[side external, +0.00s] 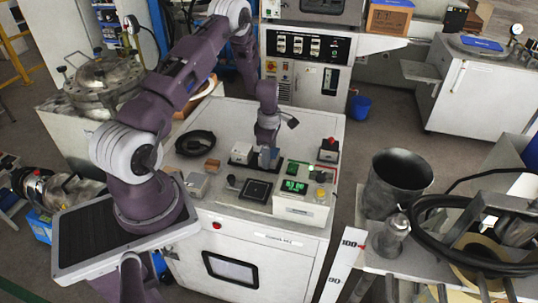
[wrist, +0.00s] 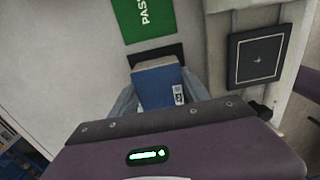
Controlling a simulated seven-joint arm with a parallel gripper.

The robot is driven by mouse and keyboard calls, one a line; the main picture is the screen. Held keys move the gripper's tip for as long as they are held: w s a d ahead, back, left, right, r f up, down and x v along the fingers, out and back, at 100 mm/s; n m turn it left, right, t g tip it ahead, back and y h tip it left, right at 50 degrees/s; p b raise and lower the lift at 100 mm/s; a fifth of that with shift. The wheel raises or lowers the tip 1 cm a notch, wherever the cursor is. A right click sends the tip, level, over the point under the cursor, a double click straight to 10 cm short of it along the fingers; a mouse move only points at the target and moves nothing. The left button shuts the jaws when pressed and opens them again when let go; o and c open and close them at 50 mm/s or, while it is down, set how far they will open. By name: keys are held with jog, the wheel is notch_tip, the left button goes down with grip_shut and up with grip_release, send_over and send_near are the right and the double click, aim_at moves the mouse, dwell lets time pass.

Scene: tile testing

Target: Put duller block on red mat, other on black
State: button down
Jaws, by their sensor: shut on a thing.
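My gripper (side external: 268,156) is low over the white machine's top, beside a small white box. In the wrist view my gripper (wrist: 159,92) is shut on a blue block (wrist: 154,82) with a small white label, one finger on each side. A dark flat patch (wrist: 158,54) shows just beyond the block; I cannot tell whether it is the black mat or whether the block touches it. A small brown block (side external: 211,166) lies left of my gripper in the side view. I cannot make out a red mat.
A green PASS panel (wrist: 149,18) lies beyond the block. A white instrument with a green display (side external: 294,186), a red-topped switch (side external: 328,149) and a round black dish (side external: 195,143) stand around the gripper.

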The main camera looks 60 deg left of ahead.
jog(key=shift+f, duration=0.15)
jog(key=shift+c, duration=2.2)
grip_release()
jog(key=shift+o, duration=0.2)
jog(key=o, duration=0.4)
jog(key=shift+c, duration=0.2)
jog(key=shift+r, duration=3)
